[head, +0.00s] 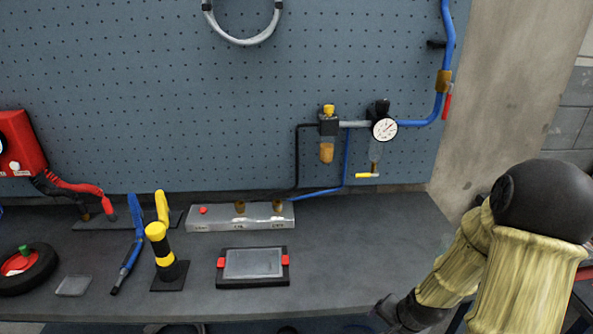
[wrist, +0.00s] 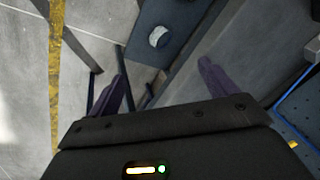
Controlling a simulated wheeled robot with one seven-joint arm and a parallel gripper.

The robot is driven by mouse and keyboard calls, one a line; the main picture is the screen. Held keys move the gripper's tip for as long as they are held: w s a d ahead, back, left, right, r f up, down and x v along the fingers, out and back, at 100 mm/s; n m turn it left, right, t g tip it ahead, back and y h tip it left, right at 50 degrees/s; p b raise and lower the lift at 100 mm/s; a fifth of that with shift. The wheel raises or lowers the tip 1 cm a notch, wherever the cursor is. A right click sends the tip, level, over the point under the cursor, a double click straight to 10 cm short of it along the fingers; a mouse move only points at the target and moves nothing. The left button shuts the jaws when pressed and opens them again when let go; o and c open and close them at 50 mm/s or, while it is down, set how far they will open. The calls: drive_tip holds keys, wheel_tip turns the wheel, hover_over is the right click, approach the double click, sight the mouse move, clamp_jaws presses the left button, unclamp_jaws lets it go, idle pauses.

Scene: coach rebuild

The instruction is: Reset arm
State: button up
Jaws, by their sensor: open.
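My arm (head: 505,265) shows at the right of the head view, folded in front of the bench's right end. My gripper is at its lower end, mostly out of the head view. In the wrist view my gripper (wrist: 162,85) is open, its two dark purple fingers wide apart. Nothing is between the fingers. Beyond them are the floor (wrist: 20,90) and the edge of a dark surface. No object is held.
The grey workbench (head: 370,240) carries a black-and-yellow post (head: 160,250), a framed tray (head: 253,263), a metal block (head: 240,217) and a black wheel (head: 25,270). A pegboard (head: 130,100) with a gauge (head: 384,129) and pipes stands behind. The bench's right part is clear.

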drive_tip(key=s+a+r+n, duration=0.3)
drive_tip(key=r+n, duration=0.1)
drive_tip(key=r, duration=0.1)
drive_tip(key=s+a+r+n+g, duration=0.1)
drive_tip(key=s+a+r+n, duration=0.3)
drive_tip(key=r, duration=0.2)
drive_tip(key=shift+a+r+n+g+h, duration=0.2)
drive_tip(key=shift+r+n+g+h, duration=0.1)
drive_tip(key=shift+h, duration=0.1)
drive_tip(key=shift+s, duration=0.1)
